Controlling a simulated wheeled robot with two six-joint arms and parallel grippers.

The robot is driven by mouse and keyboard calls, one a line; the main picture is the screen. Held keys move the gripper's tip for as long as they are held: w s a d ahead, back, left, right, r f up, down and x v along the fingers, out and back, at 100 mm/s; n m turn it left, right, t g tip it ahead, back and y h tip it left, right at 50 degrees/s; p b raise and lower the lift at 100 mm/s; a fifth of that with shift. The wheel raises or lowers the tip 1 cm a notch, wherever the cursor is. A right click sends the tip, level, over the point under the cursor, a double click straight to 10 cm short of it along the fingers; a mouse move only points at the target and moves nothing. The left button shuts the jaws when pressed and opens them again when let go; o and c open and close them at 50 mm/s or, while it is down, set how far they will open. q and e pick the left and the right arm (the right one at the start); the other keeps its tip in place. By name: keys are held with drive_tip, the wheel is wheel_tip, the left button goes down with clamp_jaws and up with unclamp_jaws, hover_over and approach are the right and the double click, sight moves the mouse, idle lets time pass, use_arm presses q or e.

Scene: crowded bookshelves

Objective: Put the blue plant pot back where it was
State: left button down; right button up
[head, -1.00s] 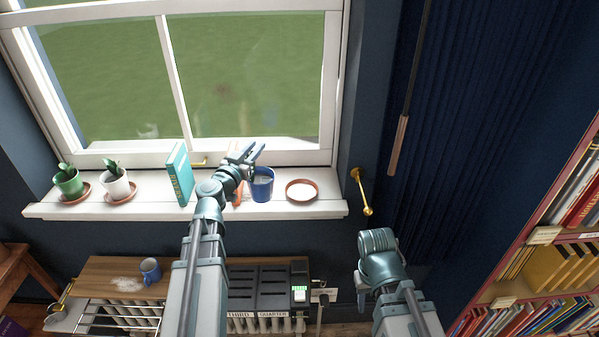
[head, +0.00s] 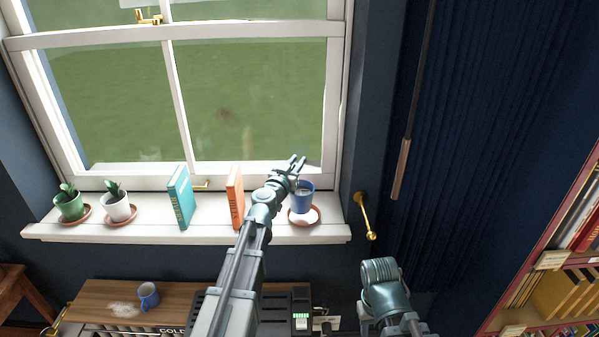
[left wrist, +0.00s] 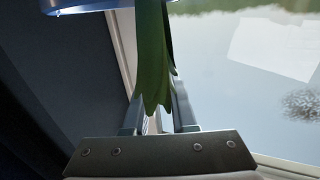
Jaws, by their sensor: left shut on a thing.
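The blue plant pot (head: 302,201) is at the right end of the white windowsill, over the round terracotta saucer (head: 304,222). I cannot tell whether its base touches the saucer. My left gripper (head: 298,164) is at the pot's top, shut on the plant's green leaves. In the left wrist view the long green leaves (left wrist: 152,60) run between the fingers (left wrist: 157,115), and the blue rim (left wrist: 80,6) shows at the top left. My right arm stands at the lower right of the head view; its gripper does not show.
An orange book (head: 235,198) and a teal book (head: 181,198) stand on the sill left of the pot. Two potted plants, green (head: 70,206) and white (head: 117,207), are further left. A brass holdback (head: 365,216) is right of the sill.

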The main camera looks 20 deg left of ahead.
use_arm(q)
drive_tip(key=shift+w+d+f+b, duration=0.1)
drive_tip(key=shift+w+f+b, duration=0.05)
drive_tip(key=shift+f+b, duration=0.5)
drive_tip(key=shift+w+d+f+b, duration=0.1)
drive_tip(key=shift+d+f+b, duration=0.05)
drive_tip(key=shift+f+b, duration=0.45)
drive_tip(key=shift+w+d+f+b, duration=0.1)
drive_tip(key=shift+w+f+b, duration=0.05)
drive_tip(key=shift+f+b, duration=0.5)
drive_tip(key=shift+r, duration=0.1)
drive_tip(key=c, duration=1.2)
unclamp_jaws()
drive_tip(key=o, duration=0.5)
drive_tip(key=shift+s, duration=0.1)
drive_tip(key=s, duration=0.4)
drive_tip(key=s+a, duration=0.1)
drive_tip(key=s, duration=0.7)
drive_tip(key=shift+a, duration=0.2)
